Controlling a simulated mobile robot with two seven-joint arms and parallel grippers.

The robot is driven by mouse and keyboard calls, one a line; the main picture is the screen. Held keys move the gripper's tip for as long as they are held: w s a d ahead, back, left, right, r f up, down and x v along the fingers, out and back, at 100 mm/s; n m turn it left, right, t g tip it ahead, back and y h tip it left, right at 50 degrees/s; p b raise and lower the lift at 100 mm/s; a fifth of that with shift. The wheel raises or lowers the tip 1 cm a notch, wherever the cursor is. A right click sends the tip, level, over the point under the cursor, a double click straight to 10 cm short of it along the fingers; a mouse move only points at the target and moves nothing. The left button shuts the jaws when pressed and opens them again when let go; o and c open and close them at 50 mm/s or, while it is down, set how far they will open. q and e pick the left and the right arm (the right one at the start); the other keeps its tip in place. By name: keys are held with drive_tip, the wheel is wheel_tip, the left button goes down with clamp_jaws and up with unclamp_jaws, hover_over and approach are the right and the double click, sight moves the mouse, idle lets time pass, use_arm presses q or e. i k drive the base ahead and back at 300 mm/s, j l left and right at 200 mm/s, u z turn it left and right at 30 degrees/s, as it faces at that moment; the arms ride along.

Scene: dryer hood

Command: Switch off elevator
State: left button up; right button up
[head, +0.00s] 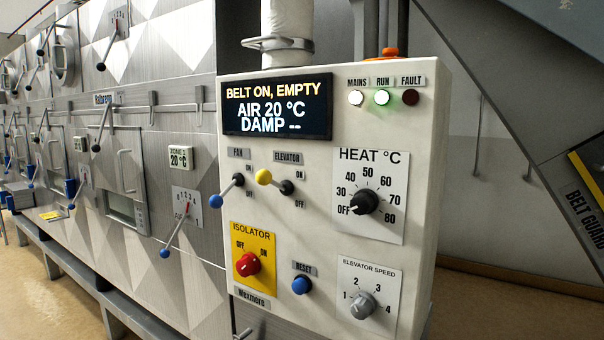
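The elevator switch (274,182) is a short lever with a yellow ball tip and a dark round base, on the front of the cream control box (330,225). Its lever points up and left, toward the upper left of its base. The label ELEVATOR (288,157) is above it, with ON at the upper right and OFF at the lower right. The display (277,107) reads BELT ON, EMPTY, AIR 20 °C, DAMP --. Neither of my grippers shows in the head view.
Close left of the elevator switch is the blue-tipped fan switch (227,190). Below are the red isolator knob (247,264), blue reset button (301,285) and speed knob (362,305). The heat knob (364,201) is right. The green RUN lamp (382,97) is lit. Levers protrude from the dryer wall (180,90).

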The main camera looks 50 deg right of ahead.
sight(263, 176)
drive_tip(key=z, duration=1.2)
